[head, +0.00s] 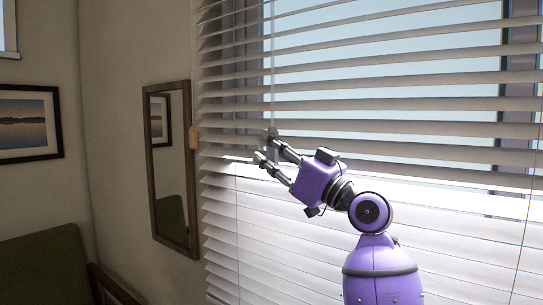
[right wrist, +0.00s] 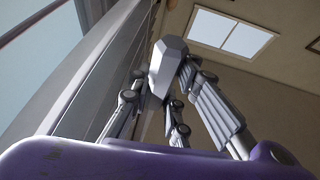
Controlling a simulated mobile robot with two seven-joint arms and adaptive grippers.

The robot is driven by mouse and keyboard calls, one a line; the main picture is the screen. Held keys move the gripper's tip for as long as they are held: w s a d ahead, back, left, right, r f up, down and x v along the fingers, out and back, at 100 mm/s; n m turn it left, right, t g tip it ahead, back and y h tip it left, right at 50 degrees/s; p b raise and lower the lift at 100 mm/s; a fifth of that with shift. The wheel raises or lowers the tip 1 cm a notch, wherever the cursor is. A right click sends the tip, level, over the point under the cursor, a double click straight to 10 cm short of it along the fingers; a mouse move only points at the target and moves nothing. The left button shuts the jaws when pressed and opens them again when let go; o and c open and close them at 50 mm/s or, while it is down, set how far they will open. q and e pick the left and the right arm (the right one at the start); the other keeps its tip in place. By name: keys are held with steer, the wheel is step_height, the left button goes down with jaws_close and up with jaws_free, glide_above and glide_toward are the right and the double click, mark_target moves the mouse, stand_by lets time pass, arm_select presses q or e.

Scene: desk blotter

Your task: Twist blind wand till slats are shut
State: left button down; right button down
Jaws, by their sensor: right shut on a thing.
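The blind (head: 400,105) hangs across the window. Its slats are tilted open, with wide gaps showing pale daylight and the dark window frame in the upper part. The lower slats look bright and closer together. The thin wand (head: 272,60) hangs upright near the blind's left side. My right gripper (head: 266,146) reaches up and left in front of the blind and is shut on the wand. In the right wrist view the wand is a grey faceted rod (right wrist: 165,68) between the fingers, partly hidden by them. My left gripper is out of view.
A wood-framed mirror (head: 152,205) hangs on the wall left of the blind. A framed picture (head: 28,124) hangs farther left. A green chair (head: 45,265) stands at lower left. The space between chair and blind looks free.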

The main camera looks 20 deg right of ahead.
steer(key=shift+w+f+n+g+y+b, duration=0.1)
steer(key=shift+f+n+g+y+b, duration=0.15)
steer(key=shift+n+g+y+b, duration=0.25)
steer(key=shift+r+n+g+y, duration=0.3)
steer(key=shift+g+y, duration=0.1)
steer(key=shift+y, duration=0.4)
steer(key=c, duration=1.6)
jaws_free()
steer(key=v, duration=1.2)
